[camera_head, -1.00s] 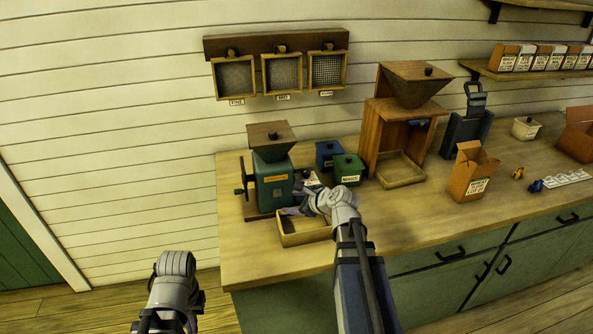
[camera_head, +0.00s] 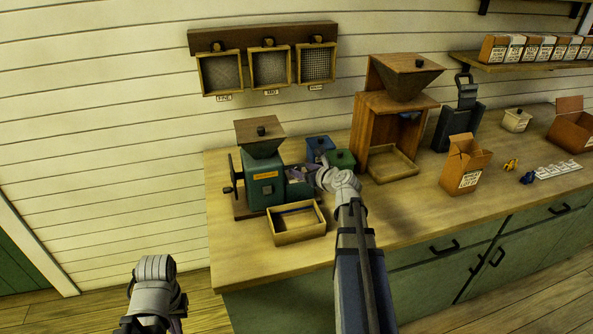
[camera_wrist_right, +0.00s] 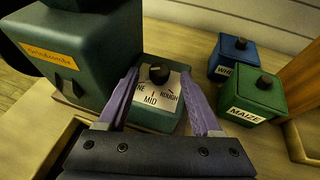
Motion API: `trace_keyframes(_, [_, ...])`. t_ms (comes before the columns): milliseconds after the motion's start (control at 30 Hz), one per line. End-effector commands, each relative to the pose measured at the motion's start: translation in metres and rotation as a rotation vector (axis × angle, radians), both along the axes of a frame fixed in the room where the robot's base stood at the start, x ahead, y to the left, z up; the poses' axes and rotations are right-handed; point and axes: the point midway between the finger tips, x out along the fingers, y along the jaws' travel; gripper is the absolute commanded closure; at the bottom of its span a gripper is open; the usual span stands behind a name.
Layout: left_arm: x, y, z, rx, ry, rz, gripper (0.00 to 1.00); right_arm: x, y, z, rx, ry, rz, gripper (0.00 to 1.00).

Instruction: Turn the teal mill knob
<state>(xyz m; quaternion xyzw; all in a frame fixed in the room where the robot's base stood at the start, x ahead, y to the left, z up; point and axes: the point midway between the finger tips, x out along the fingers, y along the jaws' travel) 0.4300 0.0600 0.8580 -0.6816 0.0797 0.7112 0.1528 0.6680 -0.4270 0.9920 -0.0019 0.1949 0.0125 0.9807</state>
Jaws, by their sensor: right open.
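The teal mill (camera_head: 263,178) stands at the left end of the counter with a wooden hopper on top and a crank on its left side. In the right wrist view its knob (camera_wrist_right: 159,73) is a dark dial on a teal box, above a white plate (camera_wrist_right: 158,93) with MID and ROUGH readable. My right gripper (camera_wrist_right: 164,82) is open, its two purple fingers on either side of the dial box. I cannot tell whether they touch it. In the head view my right gripper (camera_head: 308,177) partly hides the dial. My left arm shows at the lower left, its gripper not clearly visible.
An open wooden tray (camera_head: 297,237) sits in front of the mill. A blue box (camera_wrist_right: 233,56) and a green MAIZE box (camera_wrist_right: 257,97) stand close to the right. A wooden mill (camera_head: 392,115) and an open carton (camera_head: 466,172) are farther right.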

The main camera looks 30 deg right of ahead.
Motion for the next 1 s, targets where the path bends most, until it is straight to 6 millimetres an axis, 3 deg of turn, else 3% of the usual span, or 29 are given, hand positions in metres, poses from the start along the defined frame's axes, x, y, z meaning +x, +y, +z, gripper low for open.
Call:
trace_keyframes(33, [0.000, 0.000, -0.007, 0.000, 0.000, 0.000, 1.00, 0.011, -0.001, -0.007, 0.000, 0.000, 0.002, 0.34])
trace_keyframes(233, [0.000, 0.000, -0.017, 0.000, 0.000, 0.000, 1.00, 0.037, 0.000, -0.017, -0.001, 0.000, 0.002, 0.34])
trace_keyframes(567, [0.000, 0.000, -0.017, 0.000, 0.000, 0.000, 1.00, 0.041, 0.001, -0.017, -0.001, 0.000, 0.000, 0.34])
trace_keyframes(1000, [0.000, 0.000, -0.017, 0.000, 0.000, 0.000, 1.00, 0.041, 0.001, -0.017, -0.001, 0.000, 0.000, 0.83])
